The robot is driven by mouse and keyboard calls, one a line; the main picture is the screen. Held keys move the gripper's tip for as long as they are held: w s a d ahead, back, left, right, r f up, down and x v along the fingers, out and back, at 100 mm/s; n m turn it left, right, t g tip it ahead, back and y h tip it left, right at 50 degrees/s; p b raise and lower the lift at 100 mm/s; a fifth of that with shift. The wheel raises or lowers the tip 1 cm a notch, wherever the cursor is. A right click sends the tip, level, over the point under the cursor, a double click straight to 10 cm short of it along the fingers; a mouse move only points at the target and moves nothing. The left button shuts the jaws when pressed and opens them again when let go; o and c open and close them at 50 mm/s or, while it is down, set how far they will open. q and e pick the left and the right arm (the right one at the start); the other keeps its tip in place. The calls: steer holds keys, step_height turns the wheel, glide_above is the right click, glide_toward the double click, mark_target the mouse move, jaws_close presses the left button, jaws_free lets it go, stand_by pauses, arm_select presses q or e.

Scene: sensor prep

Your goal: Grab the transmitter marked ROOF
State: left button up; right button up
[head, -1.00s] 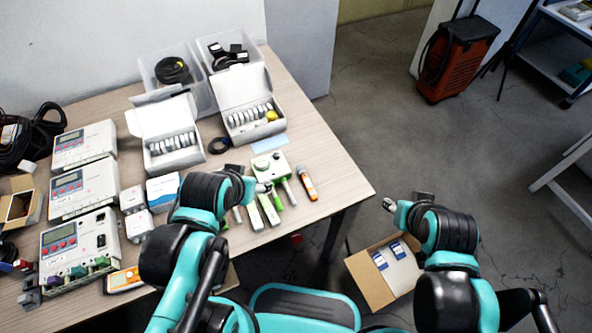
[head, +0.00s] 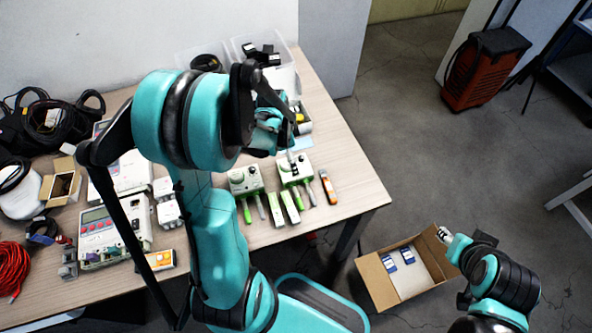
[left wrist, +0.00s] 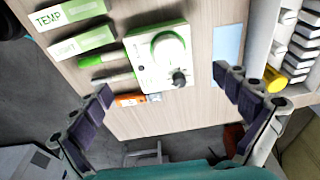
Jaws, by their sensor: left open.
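Two pale transmitters with green and grey probes lie on the table in the head view: a left one (head: 245,180) and a right one (head: 295,168). No ROOF marking is readable on either. The left wrist view shows one transmitter (left wrist: 160,55) with a round white dome and a dark knob. My left gripper (left wrist: 165,105) is open and empty, with its fingers spread on either side just short of that transmitter.
Green-and-white sticks marked TEMP (left wrist: 68,12) and LIGHT (left wrist: 82,42) lie beside the transmitter. An orange tool (head: 328,187) lies near the table's right edge. A white box of small units (left wrist: 295,45) stands close to my left fingers. A cardboard box (head: 378,282) stands on the floor.

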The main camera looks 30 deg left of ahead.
mark_target(299, 182)
arm_select(q)
step_height(299, 182, down, 2)
steer(key=shift+w+d+f+b, duration=0.1)
steer(key=shift+w+f+b, duration=0.05)
steer(key=shift+b, duration=0.35)
steer(key=f+b, duration=0.2)
steer(key=f, duration=0.1)
steer(key=w+f+b, duration=0.1)
steer(key=f, duration=0.1)
steer(key=shift+w+d+f, duration=0.1)
steer(key=shift+d+f, duration=0.1)
steer(key=shift+d, duration=0.15)
steer(key=shift+r, duration=0.1)
steer(key=c, duration=1.4)
